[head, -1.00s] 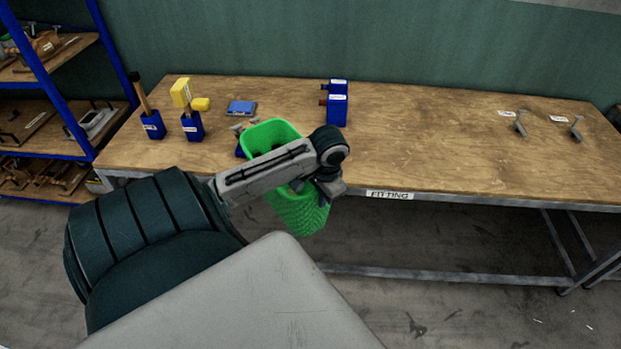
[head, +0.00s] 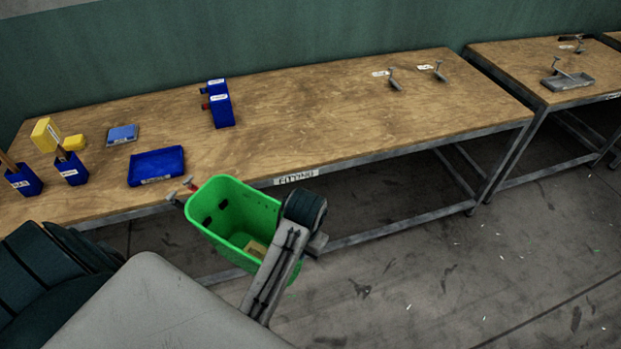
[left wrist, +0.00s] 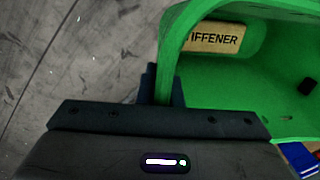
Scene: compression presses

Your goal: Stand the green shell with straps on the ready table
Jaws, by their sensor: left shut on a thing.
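The green shell (head: 232,212) is an open, basket-like box, tilted, held off the floor in front of the FITTING table's front edge. My left gripper (head: 312,243) is shut on its right rim; the fingertips are partly hidden. In the left wrist view the shell (left wrist: 235,85) fills the upper right, with a tan label (left wrist: 210,38) reading "IFFENER" inside. Two small grey-headed pieces (head: 180,190) show at its far left corner; I cannot tell if they are attached. No straps are clearly recognisable. A second table (head: 500,60) stands at the right; its label is unreadable.
The FITTING table (head: 330,120) carries a blue tray (head: 156,166), blue holders (head: 219,108) and two small grey fittings (head: 393,78). A grey plate with a handle (head: 567,81) lies on the right table. Open floor (head: 450,250) lies in front.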

